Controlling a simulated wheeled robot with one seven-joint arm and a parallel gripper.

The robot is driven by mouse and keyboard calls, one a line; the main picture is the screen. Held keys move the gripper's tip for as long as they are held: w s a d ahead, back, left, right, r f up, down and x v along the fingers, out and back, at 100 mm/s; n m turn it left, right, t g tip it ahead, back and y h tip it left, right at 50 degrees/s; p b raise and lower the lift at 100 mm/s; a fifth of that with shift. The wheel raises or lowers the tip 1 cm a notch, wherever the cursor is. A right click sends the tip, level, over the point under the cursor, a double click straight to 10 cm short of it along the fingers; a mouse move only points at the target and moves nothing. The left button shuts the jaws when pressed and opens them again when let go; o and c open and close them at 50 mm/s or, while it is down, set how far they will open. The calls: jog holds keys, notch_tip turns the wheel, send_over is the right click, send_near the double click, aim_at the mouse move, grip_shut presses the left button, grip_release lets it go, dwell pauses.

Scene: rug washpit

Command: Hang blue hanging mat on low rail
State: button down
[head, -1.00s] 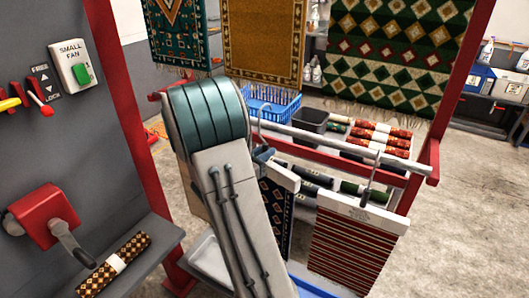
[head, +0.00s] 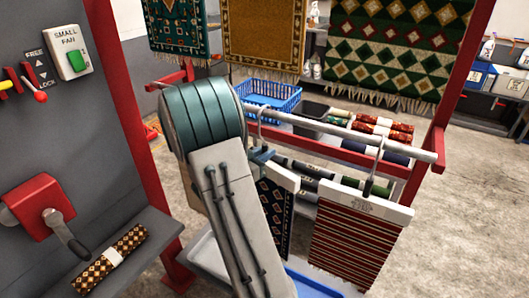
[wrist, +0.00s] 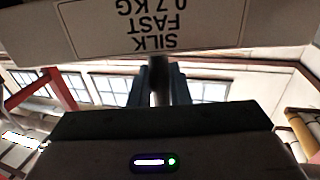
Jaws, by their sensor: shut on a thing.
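The blue hanging mat (head: 273,215), dark navy with a pale pattern, hangs from a white header bar (head: 287,178) with a metal hook (head: 260,125) on top. My gripper (head: 260,158) is shut on the hook's stem just above the bar. In the wrist view the stem (wrist: 160,82) stands between my fingers, below a bar labelled silk, fast, 0.7 kg. The low rail (head: 330,132) is a pale horizontal bar. The hook's top overlaps the rail's left part; I cannot tell whether it bears on it. My arm hides part of the mat.
A red striped mat (head: 350,245) hangs by its hook from the rail, just right of the blue mat. Larger rugs (head: 264,35) hang behind. A blue basket (head: 268,94) and rolled rugs (head: 385,130) lie beyond. A grey panel with a red crank (head: 38,208) stands left.

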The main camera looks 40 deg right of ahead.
jog(key=c, duration=1.3)
grip_release()
jog(key=shift+f, duration=0.1)
jog(key=shift+a, duration=0.4)
jog(key=a+b, duration=0.1)
jog(key=a, duration=0.3)
jog(key=s+a, duration=0.1)
jog(key=a, duration=0.3)
jog(key=s+a+b, duration=0.1)
jog(key=a, duration=0.4)
jog(key=shift+b, duration=0.3)
